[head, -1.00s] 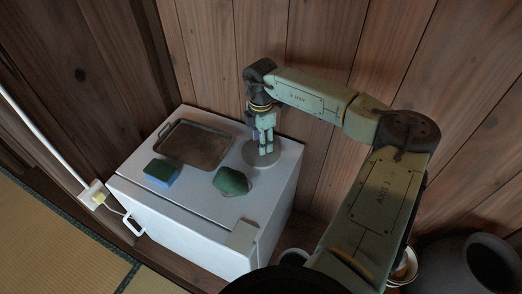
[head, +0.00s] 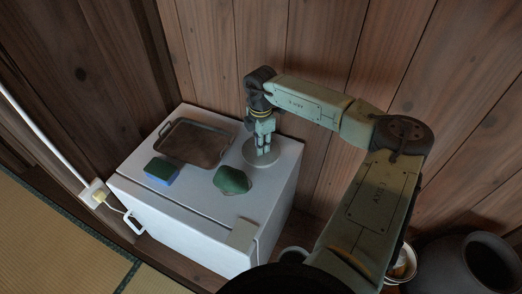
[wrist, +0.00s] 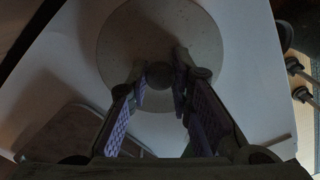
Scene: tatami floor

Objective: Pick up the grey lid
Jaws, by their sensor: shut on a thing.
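The grey lid (head: 262,157) is a flat round disc on the white top of a small fridge-like box, towards its back right. It also shows in the wrist view (wrist: 205,45), with a dark round knob (wrist: 159,75) at its middle. My gripper (head: 263,147) points down over the lid. In the wrist view my gripper (wrist: 160,82) has its two purple-padded fingers on either side of the knob, shut on it. The lid looks flat on the white top; I cannot tell whether there is any gap under it.
On the white box (head: 190,195) lie a brown tray (head: 194,143) at the back left, a green and blue sponge (head: 161,171) at the left and a green cloth-like lump (head: 231,180) close in front of the lid. Wooden walls stand right behind the box. A dark pot (head: 480,265) stands at the lower right.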

